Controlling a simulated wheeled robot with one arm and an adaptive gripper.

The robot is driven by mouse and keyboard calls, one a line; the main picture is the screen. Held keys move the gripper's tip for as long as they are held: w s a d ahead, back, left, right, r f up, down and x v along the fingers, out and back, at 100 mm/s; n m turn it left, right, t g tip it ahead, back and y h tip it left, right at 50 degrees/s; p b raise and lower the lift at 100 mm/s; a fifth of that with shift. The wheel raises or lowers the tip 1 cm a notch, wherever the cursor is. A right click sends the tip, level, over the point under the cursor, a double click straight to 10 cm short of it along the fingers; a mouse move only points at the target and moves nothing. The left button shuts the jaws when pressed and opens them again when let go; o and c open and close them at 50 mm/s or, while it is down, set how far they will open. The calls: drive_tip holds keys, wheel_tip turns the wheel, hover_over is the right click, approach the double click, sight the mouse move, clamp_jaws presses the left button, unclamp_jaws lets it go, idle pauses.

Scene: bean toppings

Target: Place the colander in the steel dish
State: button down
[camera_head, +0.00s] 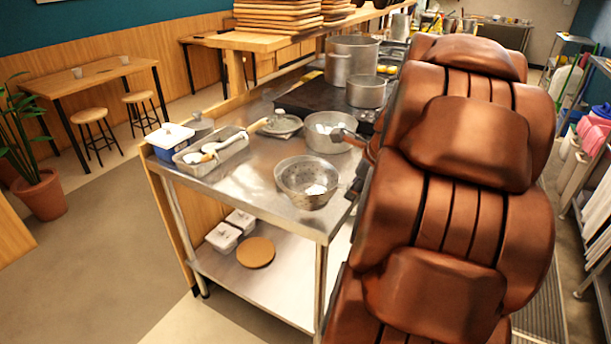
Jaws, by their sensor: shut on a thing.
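The colander (296,183) is a round metal bowl at the front right of the steel worktable, with a bright white patch inside. My gripper (356,181) shows only as dark finger parts at the colander's right rim, and it appears shut on that rim. My copper-coloured arm hides the rest of it. I cannot tell whether the colander touches the table. The steel dish (184,164) is a rectangular tray at the table's left end, holding white-handled utensils. It is apart from the colander, to its left and farther back.
A shallow round pan (318,143) stands just behind the colander. A lidded dish (281,126) and a blue-and-white container (170,141) stand near the steel dish. Pots (351,62) stand on the dark stove behind. Bare tabletop (240,175) lies between colander and dish.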

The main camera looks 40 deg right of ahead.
drive_tip(key=shift+w+d, duration=0.3)
drive_tip(key=shift+d, duration=0.05)
drive_tip(key=shift+w+d+f+p, duration=0.5)
drive_tip(key=shift+w+d+f, duration=0.35)
drive_tip(key=shift+w+d, duration=0.9)
drive_tip(key=shift+w+d+f+p, duration=0.45)
drive_tip(key=shift+w+d+f, duration=0.55)
drive_tip(key=shift+w, duration=1.2)
drive_tip(key=shift+w+d+f+p, duration=0.5)
drive_tip(key=shift+w+d+f, duration=0.15)
drive_tip(key=shift+w+d, duration=1.2)
drive_tip(key=shift+w+a, duration=0.15)
drive_tip(key=c, duration=1)
unclamp_jaws()
drive_tip(key=b+v, duration=0.1)
drive_tip(key=v, duration=1.1)
drive_tip(key=shift+a, duration=0.1)
